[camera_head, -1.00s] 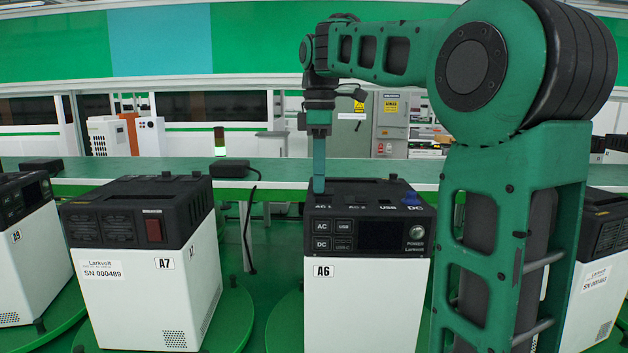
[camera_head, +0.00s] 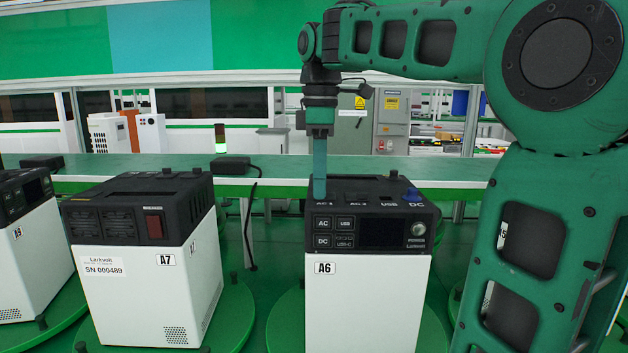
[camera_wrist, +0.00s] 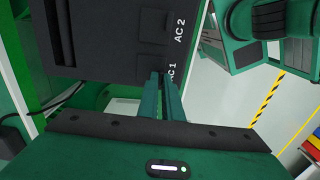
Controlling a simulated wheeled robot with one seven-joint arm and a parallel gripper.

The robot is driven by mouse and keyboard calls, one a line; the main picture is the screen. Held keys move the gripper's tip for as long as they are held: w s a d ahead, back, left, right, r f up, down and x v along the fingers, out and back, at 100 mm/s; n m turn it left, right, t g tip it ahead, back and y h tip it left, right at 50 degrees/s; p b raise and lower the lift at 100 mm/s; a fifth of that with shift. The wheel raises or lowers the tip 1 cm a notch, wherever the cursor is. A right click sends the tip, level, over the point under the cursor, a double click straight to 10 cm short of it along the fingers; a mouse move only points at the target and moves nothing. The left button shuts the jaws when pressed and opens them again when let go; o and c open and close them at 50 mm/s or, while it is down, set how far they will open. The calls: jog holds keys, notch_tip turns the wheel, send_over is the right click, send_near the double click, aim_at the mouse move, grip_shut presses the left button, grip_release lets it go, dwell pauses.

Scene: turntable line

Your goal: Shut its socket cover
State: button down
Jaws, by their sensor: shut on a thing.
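The A6 power station (camera_head: 368,290) is a white box with a black top, standing upright on a green turntable. Its top bears labels AC 1, AC 2, USB and DC along the front. A small blue piece (camera_head: 412,196) stands up by the DC label. My gripper (camera_head: 319,192) points straight down with its fingertips at the AC 1 spot. A flat dark cover (camera_wrist: 152,46) shows by AC 2.
The A7 unit (camera_head: 140,290) stands on its own turntable to the left, with another unit beyond it. A green bench (camera_head: 480,172) runs behind, with a black adapter (camera_head: 231,166) and hanging cable. My arm fills the right side.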

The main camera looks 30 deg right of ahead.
jog(key=shift+r, duration=0.1)
jog(key=c, duration=1.9)
grip_release()
jog(key=shift+s, duration=0.1)
notch_tip(320, 180, up, 11)
jog(key=shift+f, duration=0.15)
